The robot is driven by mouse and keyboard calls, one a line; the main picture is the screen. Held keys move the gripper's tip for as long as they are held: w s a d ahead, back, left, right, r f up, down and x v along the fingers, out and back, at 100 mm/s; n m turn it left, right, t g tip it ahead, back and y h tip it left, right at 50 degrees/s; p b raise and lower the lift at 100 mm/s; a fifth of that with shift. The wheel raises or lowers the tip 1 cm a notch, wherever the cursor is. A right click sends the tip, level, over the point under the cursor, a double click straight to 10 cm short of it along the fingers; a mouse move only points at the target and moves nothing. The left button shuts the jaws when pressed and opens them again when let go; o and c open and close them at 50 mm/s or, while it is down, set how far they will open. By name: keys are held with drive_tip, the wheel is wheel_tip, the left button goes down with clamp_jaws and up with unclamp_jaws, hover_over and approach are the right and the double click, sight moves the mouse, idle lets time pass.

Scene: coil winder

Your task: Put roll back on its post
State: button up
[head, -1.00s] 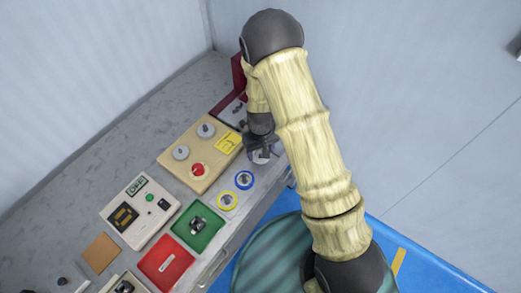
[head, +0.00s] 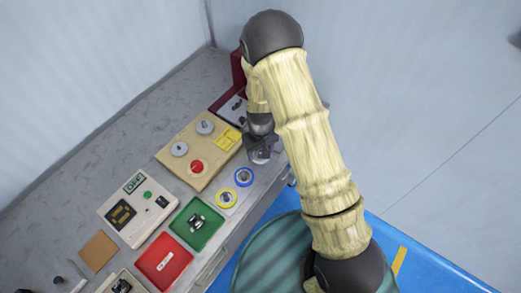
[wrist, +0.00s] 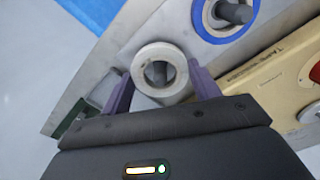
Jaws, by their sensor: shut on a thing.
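The roll (wrist: 160,70) is a pale ring with an open centre. In the wrist view it sits between the two purple fingers of my gripper (wrist: 161,88), which is shut on it from both sides. In the head view my gripper (head: 262,153) is low over the table's right edge, above the blue ring (head: 244,177); the roll cannot be made out there. A dark post (wrist: 235,12) stands up in the middle of the blue ring, up and right of the roll in the wrist view. A yellow ring (head: 227,198) with its own post lies just below the blue one.
A beige panel (head: 181,167) with two grey knobs and a red button lies left of my gripper. A green tray (head: 207,232) and a red tray (head: 172,255) lie nearer. A white control box (head: 128,224) stands at left.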

drive_tip(key=shift+f+b, duration=0.75)
drive_tip(key=shift+f, duration=0.3)
drive_tip(key=o, duration=1.1)
drive_tip(key=shift+c, duration=0.2)
wheel_tip(320, 180, up, 17)
drive_tip(key=b, duration=0.1)
drive_tip(key=shift+r+b, duration=0.2)
drive_tip(key=shift+b, duration=0.2)
drive_tip(key=s+d+r+m+t, duration=0.1)
drive_tip(key=s+d+r+m, duration=0.1)
drive_tip(key=s+d, duration=0.4)
drive_tip(key=s+d+r+m+t, duration=0.1)
drive_tip(key=s+d+r+m, duration=0.1)
drive_tip(key=s+d+r, duration=0.2)
drive_tip(key=s+d, duration=0.2)
drive_tip(key=d, duration=0.1)
drive_tip(key=shift+s+d+t, duration=0.2)
drive_tip(key=shift+s+t, duration=0.1)
drive_tip(key=shift+s, duration=0.05)
